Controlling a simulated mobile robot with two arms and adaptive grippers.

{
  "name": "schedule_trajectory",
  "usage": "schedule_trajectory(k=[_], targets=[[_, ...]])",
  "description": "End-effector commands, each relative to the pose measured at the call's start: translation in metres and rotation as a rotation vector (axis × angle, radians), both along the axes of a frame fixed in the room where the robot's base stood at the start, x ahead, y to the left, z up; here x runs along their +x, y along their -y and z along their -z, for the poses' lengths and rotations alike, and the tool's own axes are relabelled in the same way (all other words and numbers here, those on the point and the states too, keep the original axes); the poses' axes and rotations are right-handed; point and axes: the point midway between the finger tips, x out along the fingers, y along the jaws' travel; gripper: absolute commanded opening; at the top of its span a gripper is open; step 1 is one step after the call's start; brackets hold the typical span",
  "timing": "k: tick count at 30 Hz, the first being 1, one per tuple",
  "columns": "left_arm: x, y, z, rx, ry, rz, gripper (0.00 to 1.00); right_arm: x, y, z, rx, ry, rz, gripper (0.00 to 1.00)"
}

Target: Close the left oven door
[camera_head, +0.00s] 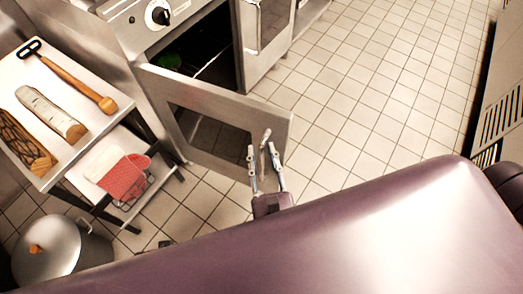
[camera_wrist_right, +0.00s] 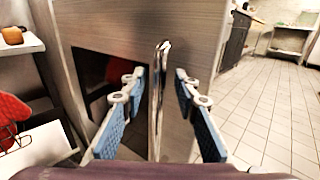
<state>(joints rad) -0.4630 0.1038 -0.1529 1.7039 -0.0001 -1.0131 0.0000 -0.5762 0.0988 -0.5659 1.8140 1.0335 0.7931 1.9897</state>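The left oven door (camera_head: 205,105) is a steel panel with a dark window, and it stands swung open from the oven front (camera_head: 150,40). It also shows in the right wrist view (camera_wrist_right: 110,30). Its metal bar handle (camera_head: 266,137) is near the door's free edge and appears upright in the right wrist view (camera_wrist_right: 158,95). My right gripper (camera_head: 263,156) is at the handle. In the right wrist view its blue-padded fingers (camera_wrist_right: 158,82) are apart, one on each side of the handle, with gaps visible. My left gripper is not in view.
A lower shelf (camera_head: 75,180) holds a red cloth (camera_head: 124,178). A lidded pot (camera_head: 62,252) is at lower left. Tiled floor (camera_head: 375,90) is clear to the right.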

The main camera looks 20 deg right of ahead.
Motion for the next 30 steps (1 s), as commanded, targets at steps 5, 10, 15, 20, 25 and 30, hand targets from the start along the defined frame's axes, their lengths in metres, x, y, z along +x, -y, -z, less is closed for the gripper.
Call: schedule_trajectory(k=[5,10,15,20,25,30], targets=[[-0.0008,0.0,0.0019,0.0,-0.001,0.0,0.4,0.0079,0.0006,0.0002,0.0,-0.001,-0.002,0.28],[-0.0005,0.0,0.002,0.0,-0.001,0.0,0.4,0.0079,0.0007,0.0005,-0.001,-0.001,-0.002,0.28],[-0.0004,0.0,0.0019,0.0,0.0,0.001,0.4,0.0077,0.0006,0.0005,-0.001,-0.001,-0.002,0.13],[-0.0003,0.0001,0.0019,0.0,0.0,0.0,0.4,0.0076,0.0007,0.0005,-0.001,-0.001,-0.001,0.0],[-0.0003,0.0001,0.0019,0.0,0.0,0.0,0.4,0.0076,0.0008,0.0005,-0.002,-0.001,-0.001,0.0],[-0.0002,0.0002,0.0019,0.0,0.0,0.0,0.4,0.0077,0.0012,0.0006,-0.002,-0.001,-0.002,0.0]])
